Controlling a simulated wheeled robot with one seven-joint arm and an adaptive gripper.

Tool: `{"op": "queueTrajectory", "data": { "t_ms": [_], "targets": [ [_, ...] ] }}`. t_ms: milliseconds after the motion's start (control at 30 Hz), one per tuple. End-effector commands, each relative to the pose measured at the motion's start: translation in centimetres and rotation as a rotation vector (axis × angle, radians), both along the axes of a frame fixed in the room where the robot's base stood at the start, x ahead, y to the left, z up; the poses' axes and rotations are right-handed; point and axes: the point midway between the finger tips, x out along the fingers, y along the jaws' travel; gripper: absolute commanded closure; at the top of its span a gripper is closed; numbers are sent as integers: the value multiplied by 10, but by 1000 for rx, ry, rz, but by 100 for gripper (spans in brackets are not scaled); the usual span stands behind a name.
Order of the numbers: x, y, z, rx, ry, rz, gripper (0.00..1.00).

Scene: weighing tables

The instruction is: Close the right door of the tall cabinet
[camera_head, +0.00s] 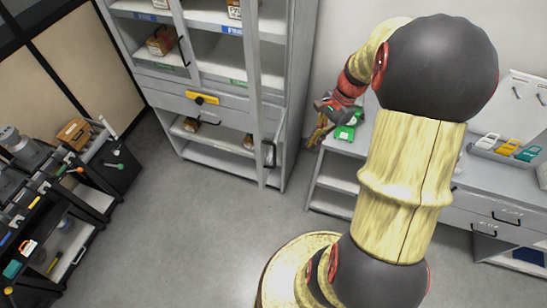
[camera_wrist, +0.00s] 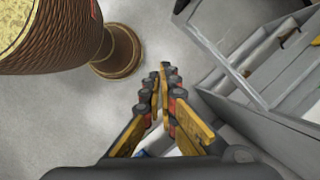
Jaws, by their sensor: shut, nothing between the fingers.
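The tall cabinet (camera_head: 222,100) is light grey and stands at the upper middle of the head view. Its right door (camera_head: 255,80) shows as a narrow grey frame standing out from the front, apparently partly open. A dark handle (camera_head: 270,154) sits low on that side. My gripper (camera_head: 317,134) is just right of the cabinet's lower right side, apart from the door. In the wrist view my gripper (camera_wrist: 160,82) has its yellow fingers together at the tips, with nothing between them. The cabinet also shows in the wrist view (camera_wrist: 285,122), to the right of the fingers.
A grey workbench (camera_head: 335,186) stands right of the cabinet, with a green item (camera_head: 347,130) on it near my gripper. A black tool cart (camera_head: 60,205) stands at the left. The floor (camera_head: 210,235) in front is clear.

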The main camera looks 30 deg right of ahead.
Motion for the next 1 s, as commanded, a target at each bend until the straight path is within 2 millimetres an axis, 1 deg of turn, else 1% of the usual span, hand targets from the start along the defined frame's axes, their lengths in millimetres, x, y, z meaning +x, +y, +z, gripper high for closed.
{"op": "queueTrajectory", "data": {
  "t_ms": [33, 100, 267, 367, 467, 567, 933, 1000],
  "targets": [
    [7, -2, 5, 5, 1, -47, 100],
    [12, -1, 10, 19, 12, -110, 100],
    [11, 3, 11, 37, 46, -188, 100],
    [11, 5, 7, 39, 52, -200, 100],
    [12, 9, -3, 39, 53, -200, 100],
    [13, 15, -18, 40, 54, -200, 100],
    [19, 42, -85, 38, 53, -198, 100],
    [22, 54, -79, 36, 50, -195, 100]
  ]
}}
